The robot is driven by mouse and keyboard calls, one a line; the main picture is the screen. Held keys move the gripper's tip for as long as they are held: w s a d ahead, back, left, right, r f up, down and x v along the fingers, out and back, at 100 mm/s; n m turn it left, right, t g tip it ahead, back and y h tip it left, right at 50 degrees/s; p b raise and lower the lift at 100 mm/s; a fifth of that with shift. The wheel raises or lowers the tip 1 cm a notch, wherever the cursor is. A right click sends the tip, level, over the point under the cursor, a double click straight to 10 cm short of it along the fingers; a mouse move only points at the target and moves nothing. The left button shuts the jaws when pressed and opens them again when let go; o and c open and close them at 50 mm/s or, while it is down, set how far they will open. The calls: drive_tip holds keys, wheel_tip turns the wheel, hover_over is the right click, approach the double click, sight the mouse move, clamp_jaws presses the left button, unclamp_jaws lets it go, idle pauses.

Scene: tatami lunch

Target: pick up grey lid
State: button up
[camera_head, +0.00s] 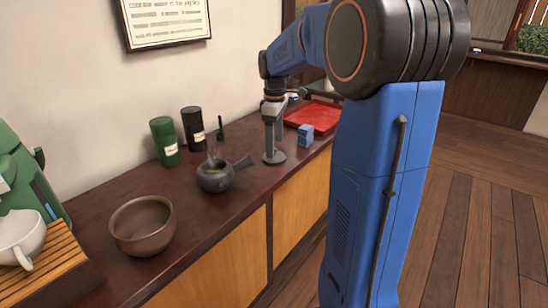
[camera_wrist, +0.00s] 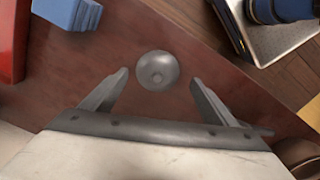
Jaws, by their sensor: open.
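The grey lid (camera_head: 274,157) is a small round disc lying on the dark red-brown counter (camera_head: 110,190), right of the dark teapot (camera_head: 214,180). In the wrist view the lid (camera_wrist: 157,73) shows from above with a small knob in its middle. My gripper (camera_head: 271,146) points down just over the lid, and its fingers hide part of it. In the wrist view my gripper (camera_wrist: 159,78) is open, with one fingertip on each side of the lid and a gap to both. The teapot's top is open and shows something greenish inside.
A blue block (camera_head: 305,135) and a red tray (camera_head: 313,114) are close by on the right. A green canister (camera_head: 165,141) and a black canister (camera_head: 194,129) stand along the wall. A brown bowl (camera_head: 142,225) sits at the near left. The counter's front edge is near the lid.

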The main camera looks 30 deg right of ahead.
drive_tip(key=f, duration=0.4)
drive_tip(key=shift+w, duration=0.25)
drive_tip(key=c, duration=1)
drive_tip(key=shift+o, duration=0.2)
